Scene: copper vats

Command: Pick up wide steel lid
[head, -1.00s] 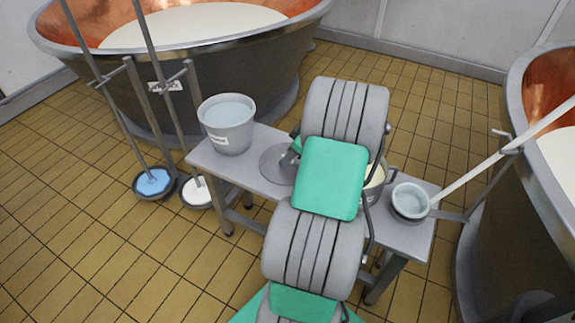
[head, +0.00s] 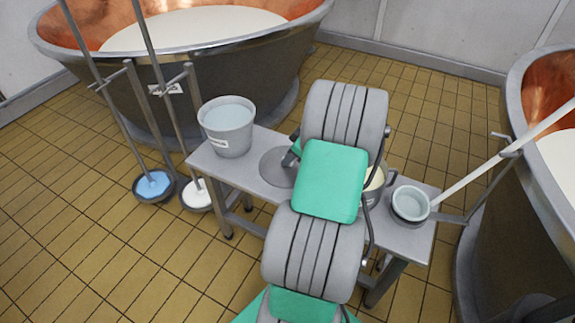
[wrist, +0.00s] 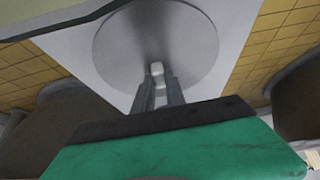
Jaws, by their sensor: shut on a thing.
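The wide steel lid (wrist: 120,48) is a round grey disc that fills the upper middle of the wrist view. It has a small pale knob at its centre. My gripper (wrist: 158,80) is shut on this knob, with both fingertips close against it. In the head view the lid (head: 272,168) shows in part on the bench, to the right of the bucket; my arm hides its right side. I cannot tell whether the lid touches the bench top. My gripper (head: 291,158) is mostly hidden behind my arm in that view.
A partly hidden pot (head: 373,188) and a small bowl (head: 410,203) stand at right. Large copper vats (head: 215,65) stand behind and right.

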